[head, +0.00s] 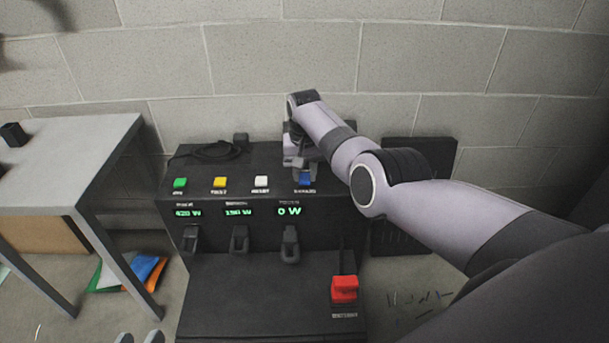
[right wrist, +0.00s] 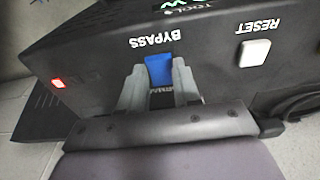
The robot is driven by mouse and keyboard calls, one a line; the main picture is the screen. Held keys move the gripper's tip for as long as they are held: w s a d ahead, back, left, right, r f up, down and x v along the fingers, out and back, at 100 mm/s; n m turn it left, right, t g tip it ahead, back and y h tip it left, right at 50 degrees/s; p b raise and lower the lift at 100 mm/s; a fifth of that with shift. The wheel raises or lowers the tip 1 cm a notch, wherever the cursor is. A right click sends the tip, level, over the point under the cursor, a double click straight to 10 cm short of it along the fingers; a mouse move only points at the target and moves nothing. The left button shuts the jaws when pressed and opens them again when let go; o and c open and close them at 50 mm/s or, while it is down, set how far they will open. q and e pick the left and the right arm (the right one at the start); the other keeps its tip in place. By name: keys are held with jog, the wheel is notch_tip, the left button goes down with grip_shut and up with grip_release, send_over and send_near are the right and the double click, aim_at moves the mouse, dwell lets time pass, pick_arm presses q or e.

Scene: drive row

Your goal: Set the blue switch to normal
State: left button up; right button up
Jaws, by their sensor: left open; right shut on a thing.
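The blue switch (head: 306,179) is at the right end of the row on top of the dark console. It also shows in the right wrist view (right wrist: 158,70), close to the BYPASS lettering on one side. Lettering on its other side is mostly covered by my gripper; which way the switch is set I cannot tell. My right gripper (head: 303,163) is shut on the blue switch, with one grey finger on each side of it (right wrist: 160,90). My left gripper (head: 140,338) is open at the bottom edge of the head view, only its tips showing, away from the console.
Green (head: 180,183), yellow (head: 220,182) and white (head: 261,181) buttons line the console, the white one labelled RESET. Green readouts and several dark levers (head: 290,246) sit below. A grey table (head: 70,150) stands left.

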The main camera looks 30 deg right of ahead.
aim_at(305, 180)
jog(key=o, duration=1.1)
jog(key=shift+c, duration=0.2)
jog(key=shift+r, duration=0.3)
notch_tip(305, 180, up, 3)
jog(key=p, duration=0.3)
jog(key=shift+s, duration=0.1)
notch_tip(305, 180, up, 2)
jog(key=shift+s+a+p, duration=0.15)
jog(key=shift+p, duration=0.65)
pick_arm(q)
jog(key=shift+s+a+r+g+y+p, duration=0.25)
jog(key=shift+a+r+g+y+p, duration=0.1)
jog(key=shift+a+g+y, duration=0.2)
pick_arm(e)
jog(key=shift+r, duration=0.75)
jog(key=shift+s, duration=0.1)
